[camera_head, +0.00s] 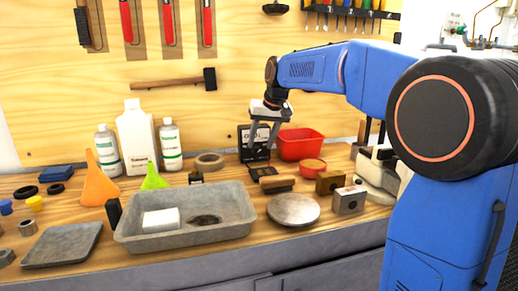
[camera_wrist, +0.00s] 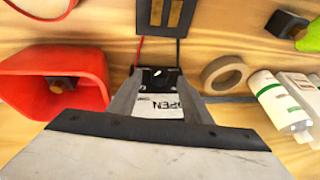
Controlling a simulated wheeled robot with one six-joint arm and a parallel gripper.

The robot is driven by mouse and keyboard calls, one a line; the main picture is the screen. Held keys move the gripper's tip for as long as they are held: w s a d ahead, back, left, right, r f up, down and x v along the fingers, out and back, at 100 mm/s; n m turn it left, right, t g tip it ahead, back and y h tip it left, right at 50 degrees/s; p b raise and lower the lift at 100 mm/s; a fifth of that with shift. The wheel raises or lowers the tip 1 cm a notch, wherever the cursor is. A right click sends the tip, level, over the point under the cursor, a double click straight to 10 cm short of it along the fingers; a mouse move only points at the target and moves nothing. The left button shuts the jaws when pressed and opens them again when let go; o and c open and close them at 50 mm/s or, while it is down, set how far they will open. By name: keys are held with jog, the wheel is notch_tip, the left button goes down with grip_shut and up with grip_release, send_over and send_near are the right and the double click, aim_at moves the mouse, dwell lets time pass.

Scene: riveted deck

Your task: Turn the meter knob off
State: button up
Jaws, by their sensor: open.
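The black meter (camera_head: 243,140) stands upright at the back of the bench, partly hidden behind my gripper. My gripper (camera_head: 261,146) points downward in front of it, with its fingers apart and nothing held between them. In the wrist view my gripper (camera_wrist: 160,76) shows its two grey fingers on either side of the meter's dark face (camera_wrist: 160,84). A small pale mark, perhaps the knob, shows there, but its setting is too small to tell. A white label with letters also shows between the fingers. I cannot tell whether the fingers touch the meter.
A red bin (camera_head: 302,145) stands just right of the meter. A tape roll (camera_head: 209,161) lies to its left. A black holder (camera_head: 263,171) and a wood-backed brush (camera_head: 278,184) lie in front. A grey tray (camera_head: 185,226) and a round metal plate (camera_head: 293,209) sit nearer the front edge.

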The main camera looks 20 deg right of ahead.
aim_at(258, 150)
jog(key=shift+x, duration=1.7)
jog(key=shift+c, duration=0.7)
jog(key=c, duration=0.9)
